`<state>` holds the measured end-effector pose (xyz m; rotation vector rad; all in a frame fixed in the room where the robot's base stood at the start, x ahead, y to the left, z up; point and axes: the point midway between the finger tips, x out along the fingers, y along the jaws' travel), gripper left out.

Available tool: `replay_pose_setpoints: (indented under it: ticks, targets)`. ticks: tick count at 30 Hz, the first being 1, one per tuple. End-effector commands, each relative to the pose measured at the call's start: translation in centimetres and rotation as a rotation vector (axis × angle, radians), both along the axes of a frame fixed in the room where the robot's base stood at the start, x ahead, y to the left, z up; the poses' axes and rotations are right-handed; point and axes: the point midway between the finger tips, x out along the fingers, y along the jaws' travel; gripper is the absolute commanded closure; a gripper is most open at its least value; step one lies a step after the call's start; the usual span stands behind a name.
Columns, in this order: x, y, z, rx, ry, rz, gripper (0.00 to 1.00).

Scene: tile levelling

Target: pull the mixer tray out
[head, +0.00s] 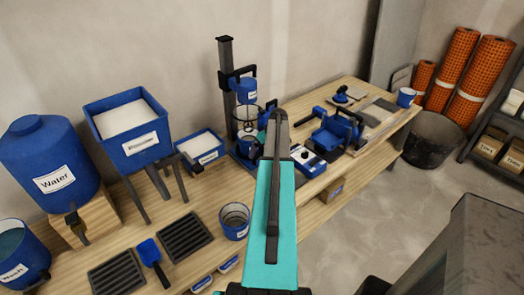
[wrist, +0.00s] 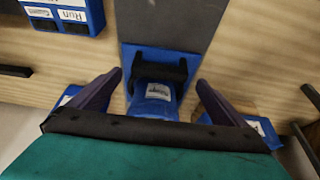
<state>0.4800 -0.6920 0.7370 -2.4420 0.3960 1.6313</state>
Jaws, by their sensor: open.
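The mixer (head: 227,62) stands near the back of the bench in the head view, a dark column with a blue head (head: 247,90) and a blue labelled vessel low down. My arm covers part of its foot. In the wrist view a grey plate (wrist: 168,20) with a blue end (wrist: 136,58) lies at the top. Beside it are a black handle-like bar (wrist: 157,68) and a blue labelled part (wrist: 153,106); I cannot tell which belongs to the tray. My gripper (wrist: 159,77) is open, its purple fingers either side of the bar and labelled part, with gaps.
A blue control box (head: 308,162), also in the wrist view (wrist: 62,15), sits beside the mixer. A blue labelled bin (head: 203,148) stands to its left. Floor at right is partly clear.

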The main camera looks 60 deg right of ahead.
Motion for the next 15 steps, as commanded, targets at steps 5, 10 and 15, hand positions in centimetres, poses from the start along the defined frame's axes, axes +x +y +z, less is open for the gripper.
replay_pose_setpoints:
  ticks: [5, 10, 15]
  targets:
    - [0.6, -0.3, -1.6, 0.0, 0.0, -0.001, 0.03]
    - [0.9, -0.4, -2.3, 0.0, 0.0, -0.001, 0.03]
    - [0.9, -0.4, -2.4, 0.0, 0.0, -0.001, 0.03]
